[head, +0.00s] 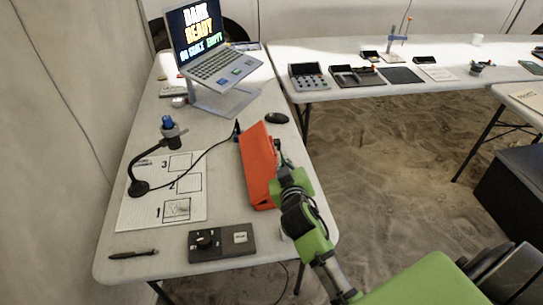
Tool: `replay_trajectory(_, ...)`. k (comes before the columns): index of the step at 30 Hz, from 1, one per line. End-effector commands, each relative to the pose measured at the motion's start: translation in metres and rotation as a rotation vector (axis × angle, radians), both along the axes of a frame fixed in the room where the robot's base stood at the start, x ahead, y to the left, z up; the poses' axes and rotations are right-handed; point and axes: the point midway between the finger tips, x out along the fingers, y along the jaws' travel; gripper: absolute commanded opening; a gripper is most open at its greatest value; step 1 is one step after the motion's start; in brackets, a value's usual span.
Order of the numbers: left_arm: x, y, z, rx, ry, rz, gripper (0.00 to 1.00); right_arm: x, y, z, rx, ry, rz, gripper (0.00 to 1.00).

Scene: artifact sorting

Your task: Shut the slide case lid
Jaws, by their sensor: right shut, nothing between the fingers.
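The orange slide case (257,165) is at the right edge of the near-left table. Its broad orange face shows, and it seems tilted. I cannot tell how far the lid stands open, and no inside of the case shows. My right arm comes in from the lower right, in green and black. My right gripper (281,154) is shut and empty, close against the right side of the orange case. Its fingertips are small and partly hidden, so I cannot tell whether they touch it. My left gripper is not in view.
A numbered white mat (190,209), a gooseneck device (138,187) with a cable and a dark control box (221,242) lie left of the case. A mouse (276,118) and a laptop on a stand (222,68) are behind it. A pen (134,254) lies in front.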

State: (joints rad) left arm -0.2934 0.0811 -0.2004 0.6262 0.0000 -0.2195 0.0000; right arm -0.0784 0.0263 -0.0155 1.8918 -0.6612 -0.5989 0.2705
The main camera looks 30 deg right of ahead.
Motion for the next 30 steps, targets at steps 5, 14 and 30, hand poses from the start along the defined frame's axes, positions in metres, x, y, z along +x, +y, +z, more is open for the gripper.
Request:
replay_trajectory(5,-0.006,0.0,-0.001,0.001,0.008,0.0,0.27,-0.005,-0.016,-0.019,0.151,-0.037,-0.002,0.0)
replay_trajectory(14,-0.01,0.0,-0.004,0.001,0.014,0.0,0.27,-0.008,-0.03,-0.044,0.342,-0.086,-0.001,0.0)
replay_trajectory(30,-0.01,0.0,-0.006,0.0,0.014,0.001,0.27,-0.009,-0.036,-0.059,0.333,-0.084,0.0,0.0)
